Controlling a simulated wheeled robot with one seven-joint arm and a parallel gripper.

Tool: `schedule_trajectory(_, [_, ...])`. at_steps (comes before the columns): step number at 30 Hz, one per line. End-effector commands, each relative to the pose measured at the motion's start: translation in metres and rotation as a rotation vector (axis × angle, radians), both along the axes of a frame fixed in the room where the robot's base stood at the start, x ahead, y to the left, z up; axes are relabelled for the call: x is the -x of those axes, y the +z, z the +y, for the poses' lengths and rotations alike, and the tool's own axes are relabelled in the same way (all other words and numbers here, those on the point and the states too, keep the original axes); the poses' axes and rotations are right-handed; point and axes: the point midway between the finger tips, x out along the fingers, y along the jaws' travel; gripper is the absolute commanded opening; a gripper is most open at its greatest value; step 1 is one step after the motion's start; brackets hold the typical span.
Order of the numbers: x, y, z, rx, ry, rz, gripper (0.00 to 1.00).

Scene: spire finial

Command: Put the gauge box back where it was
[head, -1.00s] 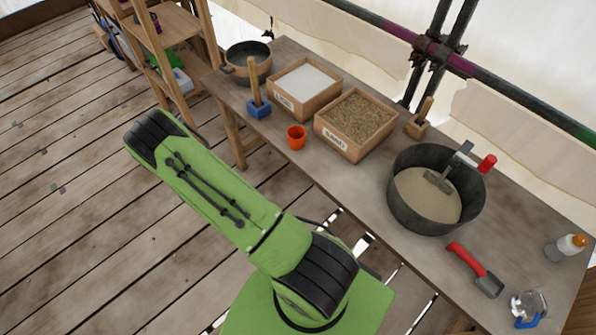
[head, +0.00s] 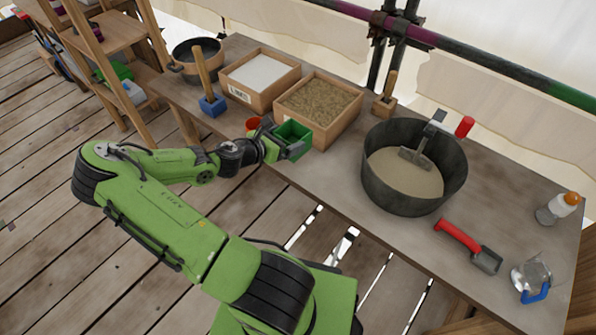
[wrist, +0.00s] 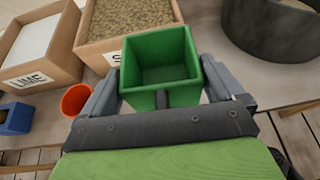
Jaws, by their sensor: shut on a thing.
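The gauge box is most likely the open green box (head: 293,134), which looks empty in the wrist view (wrist: 162,66). My gripper (head: 291,150) is shut on it, with one finger on each side of the box in the wrist view (wrist: 174,92). The box is upright at the front edge of the bench, in front of the sand box (head: 318,108). I cannot tell whether its base touches the bench top.
An orange cup (wrist: 75,99) stands close to the left of my gripper. The lime box (head: 259,80) is behind it, and a blue-based tool (head: 212,104) is farther left. A large dark tub (head: 414,166) stands to the right. A shelf (head: 112,46) is at the far left.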

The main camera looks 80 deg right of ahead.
Motion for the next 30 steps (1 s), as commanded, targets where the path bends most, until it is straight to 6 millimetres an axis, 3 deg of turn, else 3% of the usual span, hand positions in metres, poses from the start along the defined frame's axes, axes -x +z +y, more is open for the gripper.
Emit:
schedule_trajectory(1, [0.014,-0.001,-0.007,0.012,0.011,0.0,0.59])
schedule_trajectory(5, [0.028,0.011,-0.017,0.026,0.046,0.008,0.59])
schedule_trajectory(12, [0.028,-0.038,-0.018,0.027,0.055,0.014,0.59])
schedule_trajectory(21, [0.028,-0.083,-0.018,0.027,0.054,0.011,0.59])
schedule_trajectory(26, [0.027,-0.082,-0.018,0.027,0.053,0.005,0.59])
schedule_trajectory(27, [0.027,-0.082,-0.018,0.025,0.053,0.004,0.96])
schedule_trajectory(30, [0.027,-0.082,-0.018,0.025,0.053,0.005,1.0])
